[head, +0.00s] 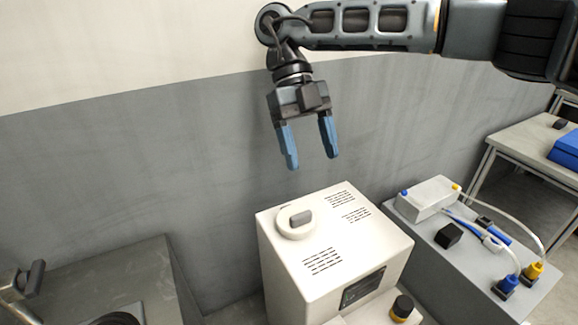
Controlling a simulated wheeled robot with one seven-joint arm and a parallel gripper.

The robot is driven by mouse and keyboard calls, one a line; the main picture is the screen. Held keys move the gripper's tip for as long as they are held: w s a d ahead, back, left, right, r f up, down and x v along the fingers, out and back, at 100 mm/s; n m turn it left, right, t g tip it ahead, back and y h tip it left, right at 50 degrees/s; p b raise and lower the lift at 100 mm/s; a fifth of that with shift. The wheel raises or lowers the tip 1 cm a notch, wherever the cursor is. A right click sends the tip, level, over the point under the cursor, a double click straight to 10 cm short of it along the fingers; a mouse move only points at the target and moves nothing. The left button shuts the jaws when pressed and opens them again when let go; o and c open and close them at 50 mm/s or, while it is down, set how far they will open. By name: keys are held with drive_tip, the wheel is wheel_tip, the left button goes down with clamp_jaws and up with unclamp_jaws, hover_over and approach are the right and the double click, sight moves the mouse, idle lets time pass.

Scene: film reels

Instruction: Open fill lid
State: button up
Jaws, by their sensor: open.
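The fill lid (291,225) appears to be the round white cap with a small grey grip (301,218), on the top left of a white machine (345,247). It looks seated flat on the machine's top. My gripper (312,163) is open and empty, with its two blue fingers pointing down. It hangs above the machine, near the cap in the picture and apart from it. The exact height of the gap cannot be told.
Vent slots, a dark display (362,287) and a black-and-yellow knob (402,307) are on the machine. A grey bench (445,280) at right holds a white box (428,198), a black block (448,235) and cables with blue and yellow plugs. A dark counter (105,275) stands at left.

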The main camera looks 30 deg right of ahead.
drive_tip(key=s+d+r, duration=0.4)
drive_tip(key=d, duration=0.2)
drive_tip(key=shift+d+r+b, duration=0.2)
drive_tip(key=shift+r+b, duration=0.05)
drive_tip(key=shift+b, duration=0.2)
